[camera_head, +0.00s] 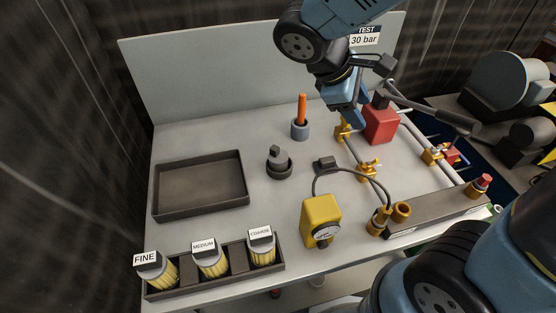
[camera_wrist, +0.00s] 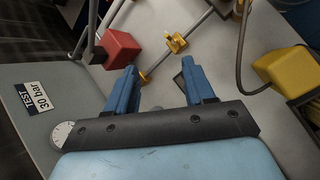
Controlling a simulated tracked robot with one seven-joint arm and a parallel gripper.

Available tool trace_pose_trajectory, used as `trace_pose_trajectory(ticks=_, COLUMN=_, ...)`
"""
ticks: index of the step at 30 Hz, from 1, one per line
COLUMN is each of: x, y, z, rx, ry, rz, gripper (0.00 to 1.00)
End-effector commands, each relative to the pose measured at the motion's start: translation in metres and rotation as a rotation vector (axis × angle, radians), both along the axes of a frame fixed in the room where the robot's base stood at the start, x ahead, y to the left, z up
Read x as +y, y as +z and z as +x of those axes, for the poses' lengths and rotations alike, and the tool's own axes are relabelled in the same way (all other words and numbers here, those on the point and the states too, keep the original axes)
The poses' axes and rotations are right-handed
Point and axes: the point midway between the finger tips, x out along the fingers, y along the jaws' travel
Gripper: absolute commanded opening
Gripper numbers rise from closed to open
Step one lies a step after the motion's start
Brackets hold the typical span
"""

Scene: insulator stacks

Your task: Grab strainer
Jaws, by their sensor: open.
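Three strainers with yellow mesh bodies and grey labelled caps lie in a dark rack (camera_head: 215,279) at the front left of the bench. They are the fine strainer (camera_head: 160,270), the medium strainer (camera_head: 212,260) and the coarse strainer (camera_head: 263,249). My gripper (camera_head: 350,114) is open and empty, above the back right of the bench, near a red block (camera_head: 380,124) and far from the strainers. In the wrist view its two blue fingers (camera_wrist: 158,68) are spread apart with nothing between them. No strainer shows in the wrist view.
A dark empty tray (camera_head: 200,207) lies at the left. An orange-handled tool (camera_head: 302,110) stands in a grey cup, near a dark round fitting (camera_head: 279,164). A yellow gauge device (camera_head: 320,219) with a cable stands mid-front. Pipes with brass valves (camera_head: 368,171) occupy the right.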

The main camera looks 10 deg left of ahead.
Motion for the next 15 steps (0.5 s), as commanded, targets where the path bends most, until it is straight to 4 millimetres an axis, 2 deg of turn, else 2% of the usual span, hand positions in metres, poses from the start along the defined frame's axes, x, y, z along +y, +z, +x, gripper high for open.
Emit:
trace_pose_trajectory(ticks=1, x=0.015, y=-0.008, z=-0.002, rx=0.015, ry=0.073, rz=-0.051, gripper=0.53)
trace_pose_trajectory(ticks=8, x=0.077, y=-0.038, z=-0.014, rx=0.044, ry=0.377, rz=-0.272, gripper=0.53)
trace_pose_trajectory(ticks=15, x=0.146, y=-0.074, z=-0.043, rx=0.035, ry=0.699, rz=-0.498, gripper=0.53)
